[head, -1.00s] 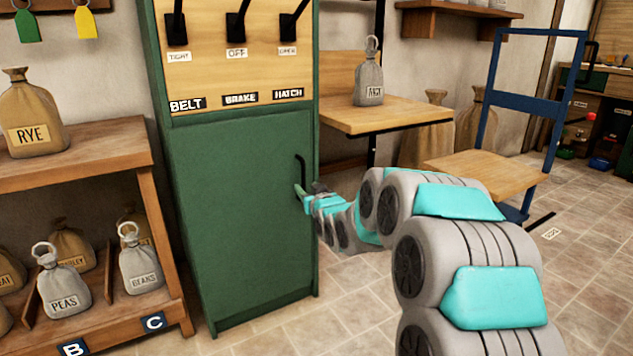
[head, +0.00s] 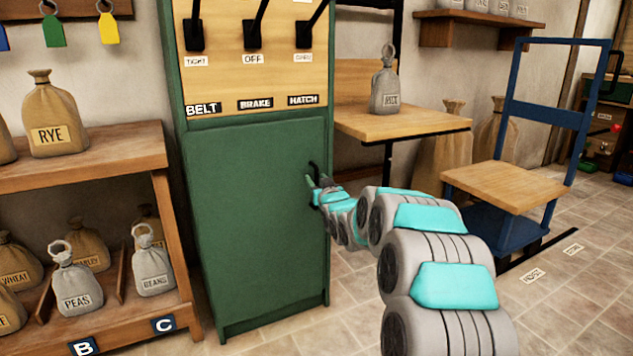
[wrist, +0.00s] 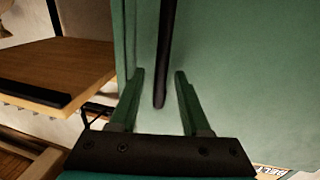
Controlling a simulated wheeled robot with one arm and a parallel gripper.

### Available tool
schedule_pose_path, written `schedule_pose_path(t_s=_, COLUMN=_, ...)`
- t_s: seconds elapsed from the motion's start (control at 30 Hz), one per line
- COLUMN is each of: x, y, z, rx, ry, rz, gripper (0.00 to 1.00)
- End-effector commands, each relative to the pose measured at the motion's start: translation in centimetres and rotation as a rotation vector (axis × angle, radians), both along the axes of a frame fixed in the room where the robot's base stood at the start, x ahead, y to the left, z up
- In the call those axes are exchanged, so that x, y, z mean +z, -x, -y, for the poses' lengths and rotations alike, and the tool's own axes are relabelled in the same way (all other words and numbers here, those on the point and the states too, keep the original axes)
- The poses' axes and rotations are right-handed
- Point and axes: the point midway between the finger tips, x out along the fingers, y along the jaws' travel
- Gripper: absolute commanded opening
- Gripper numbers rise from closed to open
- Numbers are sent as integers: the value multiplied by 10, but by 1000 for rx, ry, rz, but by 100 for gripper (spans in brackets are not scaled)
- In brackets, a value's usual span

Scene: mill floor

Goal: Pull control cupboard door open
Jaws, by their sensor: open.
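The green control cupboard door (head: 255,215) is shut, below a panel with levers. Its black vertical handle (head: 313,170) is near the door's right edge and is partly hidden by my gripper in the head view. My gripper (head: 316,183) is at the handle. In the wrist view, the two green fingers of my gripper (wrist: 160,75) are open and apart. The lower end of the handle (wrist: 163,70) shows between them in that picture, with space on both sides. I cannot tell how deep the handle lies between the fingers.
A wooden table (head: 400,122) with a grey sack (head: 386,88) stands right of the cupboard. A blue trolley (head: 508,185) stands farther right. A wooden shelf unit (head: 150,185) with several sacks is close on the left.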

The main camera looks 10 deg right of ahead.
Motion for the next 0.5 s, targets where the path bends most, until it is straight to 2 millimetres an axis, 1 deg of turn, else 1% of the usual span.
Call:
schedule_pose_path(t_s=0.1, x=-2, y=-5, z=-1, rx=0, ry=-1, rz=-2, gripper=47)
schedule_pose_path(t_s=0.33, x=-2, y=-6, z=-1, rx=0, ry=-1, rz=-3, gripper=47)
schedule_pose_path(t_s=0.37, x=-2, y=-6, z=-1, rx=0, ry=-1, rz=-3, gripper=45)
schedule_pose_path(t_s=0.5, x=-2, y=-6, z=-1, rx=0, ry=-1, rz=-3, gripper=29)
